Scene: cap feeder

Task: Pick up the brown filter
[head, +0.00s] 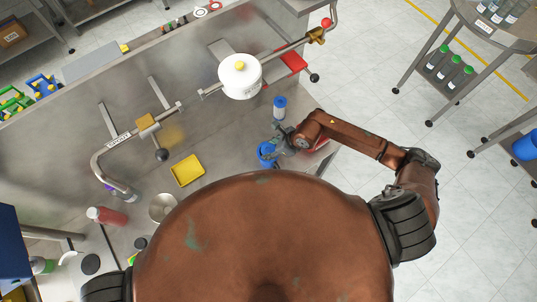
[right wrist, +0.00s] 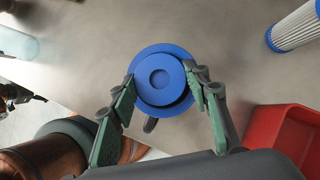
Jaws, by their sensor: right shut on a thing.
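My right gripper (head: 274,148) is shut on a round blue-ended piece (head: 265,155) over the metal bench. In the right wrist view the blue end (right wrist: 160,78) faces the camera, with a recessed ring and hub, between the two green-grey fingers (right wrist: 160,88). The side of this piece is hidden, so I cannot tell whether it is brown. Another filter (head: 279,108), with blue end caps, stands just beyond the gripper; its pale pleated side shows in the right wrist view (right wrist: 297,27). My left gripper is not in view.
A red bin (right wrist: 285,140) stands close to the right gripper. A yellow tray (head: 187,171) lies left on the bench. The bench between tray and gripper is clear.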

